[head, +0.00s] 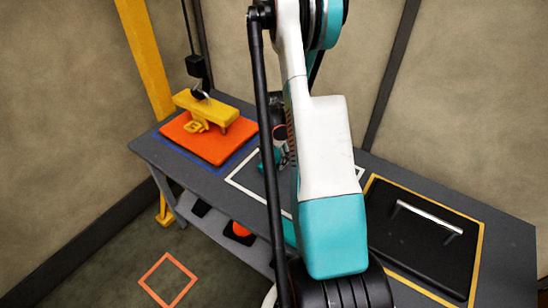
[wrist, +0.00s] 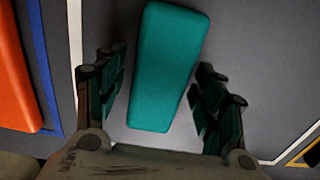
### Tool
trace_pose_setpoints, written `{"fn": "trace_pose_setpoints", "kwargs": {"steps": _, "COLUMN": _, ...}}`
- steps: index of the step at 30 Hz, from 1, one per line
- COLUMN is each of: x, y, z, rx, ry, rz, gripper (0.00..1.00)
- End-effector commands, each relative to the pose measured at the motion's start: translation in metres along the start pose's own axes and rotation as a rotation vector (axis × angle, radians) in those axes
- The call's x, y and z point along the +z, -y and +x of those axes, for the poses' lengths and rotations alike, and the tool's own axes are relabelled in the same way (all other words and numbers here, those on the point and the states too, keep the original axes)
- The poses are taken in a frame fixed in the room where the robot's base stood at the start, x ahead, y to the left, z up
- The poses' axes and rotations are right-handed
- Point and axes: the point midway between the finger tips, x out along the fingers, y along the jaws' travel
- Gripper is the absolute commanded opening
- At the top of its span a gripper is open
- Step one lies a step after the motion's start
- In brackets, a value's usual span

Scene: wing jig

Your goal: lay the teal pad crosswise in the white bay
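The teal pad (wrist: 168,65) is a long rounded block in the wrist view, its long side running up and down the picture with a slight tilt. My gripper (wrist: 158,82) is open, with one finger on each side of the pad and a gap on both sides. I cannot tell how far the fingers are above the table. The white bay is a white outline (head: 232,181) in the middle of the table in the head view, partly hidden behind my arm. A white line (wrist: 75,45) also runs left of the pad in the wrist view.
An orange pad (head: 205,143) lies in a blue outline on the left, with a yellow hanging fixture (head: 207,107) on it. A black panel with a silver handle (head: 427,215) lies in a yellow outline on the right. A lower shelf (head: 215,223) holds an orange item.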

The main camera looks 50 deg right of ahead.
Motion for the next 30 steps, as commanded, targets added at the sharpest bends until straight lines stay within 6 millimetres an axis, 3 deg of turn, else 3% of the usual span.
{"fn": "trace_pose_setpoints", "kwargs": {"steps": 11, "x": 0.0, "y": 0.0, "z": -0.005, "rx": 0.0, "ry": 0.0, "rz": 0.0, "gripper": 0.65}}
{"fn": "trace_pose_setpoints", "kwargs": {"steps": 24, "x": 0.0, "y": 0.0, "z": -0.088, "rx": 0.0, "ry": 0.0, "rz": 0.0, "gripper": 0.65}}
{"fn": "trace_pose_setpoints", "kwargs": {"steps": 30, "x": 0.0, "y": 0.0, "z": -0.115, "rx": 0.0, "ry": 0.0, "rz": 0.0, "gripper": 0.65}}
